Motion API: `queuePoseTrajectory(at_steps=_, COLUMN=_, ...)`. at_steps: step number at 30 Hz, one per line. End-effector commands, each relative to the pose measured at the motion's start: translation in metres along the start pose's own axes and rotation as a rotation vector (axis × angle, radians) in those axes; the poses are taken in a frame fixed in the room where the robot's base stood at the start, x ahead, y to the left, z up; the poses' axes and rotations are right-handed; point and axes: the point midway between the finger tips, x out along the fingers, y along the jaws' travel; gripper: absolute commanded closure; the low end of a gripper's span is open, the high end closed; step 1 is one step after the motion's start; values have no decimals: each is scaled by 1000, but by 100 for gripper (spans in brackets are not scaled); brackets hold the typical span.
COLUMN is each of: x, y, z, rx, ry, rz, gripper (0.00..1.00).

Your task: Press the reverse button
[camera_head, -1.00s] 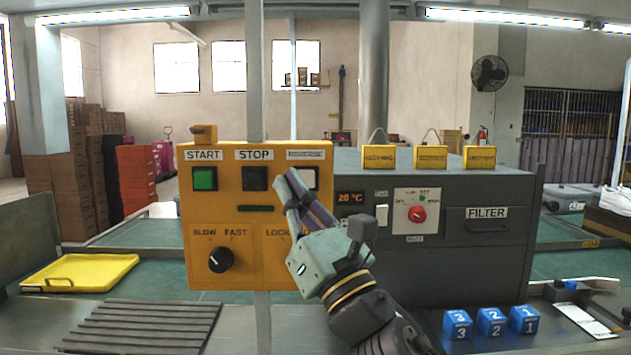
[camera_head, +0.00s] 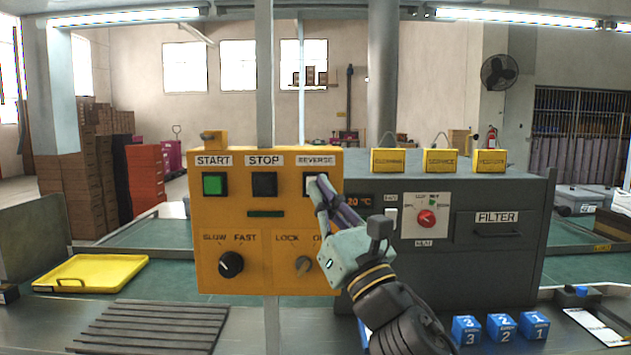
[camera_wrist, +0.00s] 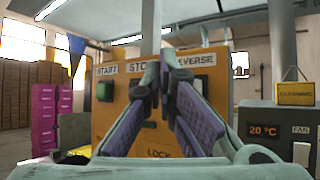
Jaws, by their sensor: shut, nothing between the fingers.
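A yellow control box (camera_head: 222,207) stands in front of me with a green button under START (camera_head: 214,184) and a dark button under STOP (camera_head: 264,185). The reverse button (camera_head: 310,183) is a pale square in a dark frame under the REVERSE label (camera_head: 316,160). My gripper (camera_head: 319,184) is shut and empty, its tips overlapping the right part of that button in the head view. I cannot tell whether they touch it.
A SLOW/FAST knob (camera_head: 231,264) and a LOCK knob (camera_head: 304,264) sit lower on the box. A grey heater unit (camera_head: 480,270) stands close on the right. A yellow tray (camera_head: 125,264) lies left, and several blue numbered blocks (camera_head: 502,327) lie at front right.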

Motion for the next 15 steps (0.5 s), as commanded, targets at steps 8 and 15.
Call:
queuePoseTrajectory(at_steps=8, x=23, y=-17, z=-19, rx=0, ry=1, rz=0, gripper=100)
queuePoseTrajectory(at_steps=15, x=31, y=-23, z=-23, rx=-1, ry=1, rz=0, gripper=100)
